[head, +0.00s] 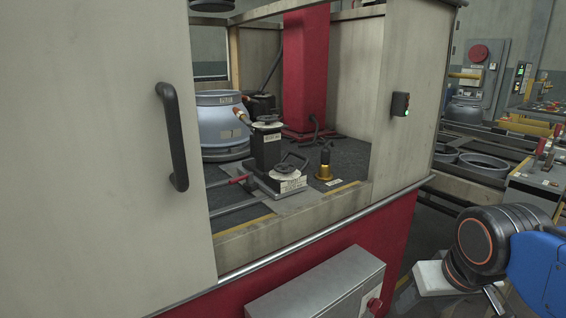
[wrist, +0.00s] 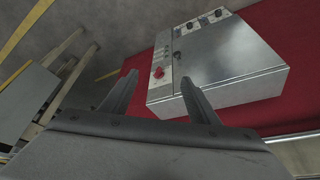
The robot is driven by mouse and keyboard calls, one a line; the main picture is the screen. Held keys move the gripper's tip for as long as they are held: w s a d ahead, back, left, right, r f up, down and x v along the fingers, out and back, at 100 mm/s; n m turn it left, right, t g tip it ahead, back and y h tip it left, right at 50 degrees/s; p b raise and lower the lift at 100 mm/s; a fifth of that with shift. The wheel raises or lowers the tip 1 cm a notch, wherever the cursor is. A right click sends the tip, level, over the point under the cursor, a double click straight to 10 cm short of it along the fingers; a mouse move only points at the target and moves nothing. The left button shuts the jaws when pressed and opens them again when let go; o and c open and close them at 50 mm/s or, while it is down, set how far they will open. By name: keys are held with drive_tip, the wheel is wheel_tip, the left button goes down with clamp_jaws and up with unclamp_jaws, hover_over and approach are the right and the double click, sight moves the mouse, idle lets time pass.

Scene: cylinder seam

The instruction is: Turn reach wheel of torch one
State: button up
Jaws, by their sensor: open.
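Inside the open cabinet, a black torch unit (head: 266,148) stands upright in the head view. The labels are too small to read, so I cannot tell which wheel is the reach wheel. My gripper (wrist: 158,78) is open and empty in the wrist view, outside the cabinet, near a grey control box. It is out of the head view.
A sliding door with a black handle (head: 174,136) covers the cabinet's left side. The control box (head: 318,286), also in the wrist view (wrist: 225,65), juts from the red base.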

drive_tip(key=w+a+r+m, duration=0.1)
drive_tip(key=w+a+r, duration=0.3)
drive_tip(key=w+r, duration=0.6)
wheel_tip(320, 180, up, 20)
drive_tip(key=m+g+h, duration=0.1)
drive_tip(key=m+h, duration=0.1)
drive_tip(key=m, duration=0.3)
hover_over(285, 166)
drive_tip(key=s+a, duration=0.3)
drive_tip(key=s, duration=0.2)
drive_tip(key=x, duration=1.2)
drive_tip(key=shift+w+d, duration=0.15)
drive_tip(key=shift+w, duration=0.15)
drive_tip(key=c, duration=0.8)
